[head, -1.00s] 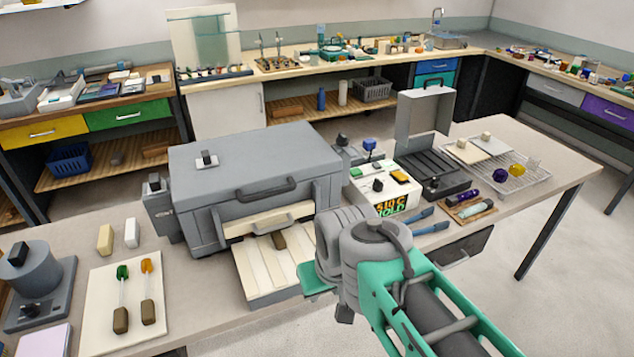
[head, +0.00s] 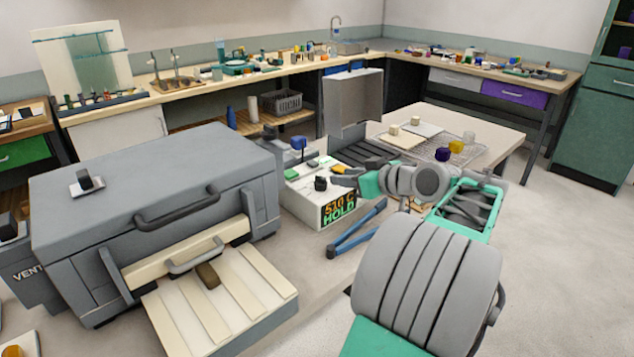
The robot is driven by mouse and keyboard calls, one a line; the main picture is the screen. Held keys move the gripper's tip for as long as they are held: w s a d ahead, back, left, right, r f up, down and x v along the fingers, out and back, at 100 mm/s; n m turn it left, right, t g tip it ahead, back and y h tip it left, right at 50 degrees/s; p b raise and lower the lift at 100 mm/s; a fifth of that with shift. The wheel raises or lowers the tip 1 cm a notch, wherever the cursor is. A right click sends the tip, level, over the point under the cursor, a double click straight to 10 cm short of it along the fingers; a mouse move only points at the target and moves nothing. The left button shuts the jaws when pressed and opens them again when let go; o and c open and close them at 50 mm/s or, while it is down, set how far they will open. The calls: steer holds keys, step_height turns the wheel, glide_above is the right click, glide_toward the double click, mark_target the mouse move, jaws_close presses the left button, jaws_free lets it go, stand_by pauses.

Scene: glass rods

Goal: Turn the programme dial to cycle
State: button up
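The pale controller box (head: 303,207) stands on the bench right of the grey kiln. Its lit front display (head: 341,209) reads 510 C and HOLD. A black dial (head: 320,184) sits on its top near the front edge; I cannot read its marks. My gripper (head: 343,179) reaches in from the right, with its dark fingertips close beside the dial on its right. I cannot tell whether they touch it, or whether the fingers are open or shut at this size.
The grey kiln (head: 150,185) fills the left, with a slatted pale shelf (head: 225,300) before it. Blue tongs (head: 357,232) lie right of the box. A blue-topped knob (head: 298,144) stands behind it. An open dark case (head: 365,152) and a wire rack (head: 445,142) lie beyond.

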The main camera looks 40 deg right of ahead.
mark_target(319, 175)
steer(key=x, duration=0.5)
steer(key=a+x, duration=0.1)
steer(key=x, duration=0.1)
steer(key=shift+w+a, duration=0.1)
steer(key=shift+w, duration=0.25)
steer(key=shift+s, duration=0.1)
jaws_close()
